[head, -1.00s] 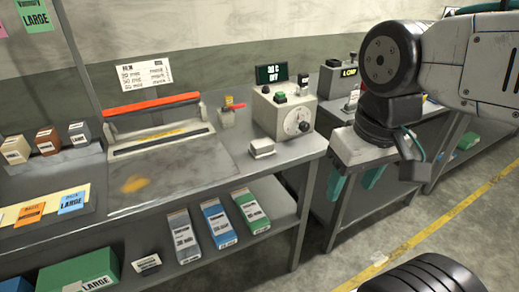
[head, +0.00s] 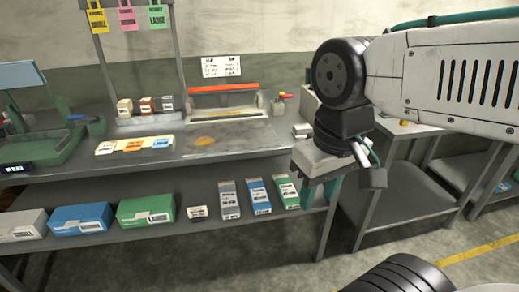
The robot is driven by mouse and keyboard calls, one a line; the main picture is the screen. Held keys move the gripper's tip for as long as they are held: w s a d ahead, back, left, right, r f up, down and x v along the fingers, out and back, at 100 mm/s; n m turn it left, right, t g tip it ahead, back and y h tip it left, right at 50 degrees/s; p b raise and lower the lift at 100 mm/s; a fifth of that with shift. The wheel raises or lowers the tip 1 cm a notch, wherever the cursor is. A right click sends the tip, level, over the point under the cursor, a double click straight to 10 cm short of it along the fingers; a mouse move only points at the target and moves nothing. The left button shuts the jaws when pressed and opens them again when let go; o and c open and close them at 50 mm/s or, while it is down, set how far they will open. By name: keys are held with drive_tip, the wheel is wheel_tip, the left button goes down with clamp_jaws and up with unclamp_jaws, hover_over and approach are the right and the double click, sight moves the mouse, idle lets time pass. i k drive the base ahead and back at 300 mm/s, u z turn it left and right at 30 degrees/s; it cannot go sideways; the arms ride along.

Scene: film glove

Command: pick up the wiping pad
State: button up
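A small pale block that looks like the wiping pad (head: 302,130) lies on the bench top near its right end, just left of my arm's wrist. It is small here, and I cannot make out its surface. My gripper (head: 322,193) hangs with its teal fingers pointing down in front of the bench's right end, lower in the picture than the pad. The fingers stand apart, and I see nothing between them. The gripper is clear of the pad.
A sealer with a red bar (head: 223,88) stands at the back, with an orange-yellow smear (head: 205,141) before it. A grey control box (head: 307,106) is mostly hidden behind my arm. Cartons (head: 146,212) fill the lower shelf. Another table (head: 395,200) stands right; floor is open in front.

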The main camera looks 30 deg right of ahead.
sight(300, 131)
drive_tip(key=u, duration=0.6)
drive_tip(key=k, duration=0.85)
drive_tip(key=u, duration=0.35)
drive_tip(key=i, duration=1.15)
drive_tip(key=z, duration=1.4)
drive_tip(key=i, duration=0.95)
drive_tip(key=z, duration=1.2)
